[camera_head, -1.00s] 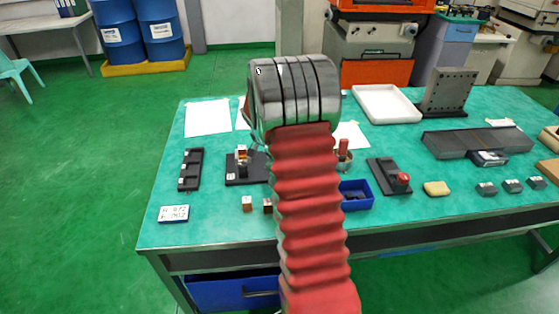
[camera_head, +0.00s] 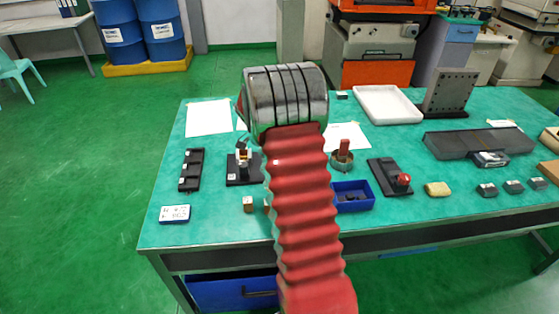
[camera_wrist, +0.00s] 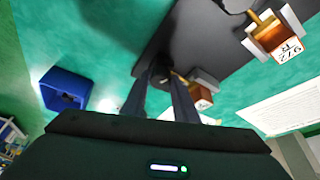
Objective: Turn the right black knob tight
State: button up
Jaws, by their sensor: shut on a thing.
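In the wrist view my gripper (camera_wrist: 161,85) reaches over a dark base plate (camera_wrist: 140,45). Its two dark fingers are shut on a small black knob (camera_wrist: 162,74), mostly hidden between the fingertips. A copper-coloured block with a white label (camera_wrist: 285,42) is held in grey jaws to the right. A second copper-coloured block (camera_wrist: 200,98) is partly hidden behind the right finger. In the head view the dark base plate (camera_head: 236,178) shows left of my arm, which hides my gripper and the knob.
A blue bin (camera_head: 352,196) stands right of my arm, also seen in the wrist view (camera_wrist: 65,91). A round holder with a red piece (camera_head: 343,155), a black stand with a red knob (camera_head: 391,178) and a black slotted tray (camera_head: 190,170) are nearby. White paper (camera_head: 209,117) lies behind.

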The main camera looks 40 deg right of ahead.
jog(key=o, duration=0.8)
jog(key=shift+w+a, duration=0.2)
jog(key=shift+w, duration=0.1)
jog(key=shift+o, duration=1.3)
jog(key=shift+s+d, duration=0.15)
jog(key=v, duration=1.3)
jog(key=shift+a+r, duration=0.2)
jog(key=shift+r, duration=0.15)
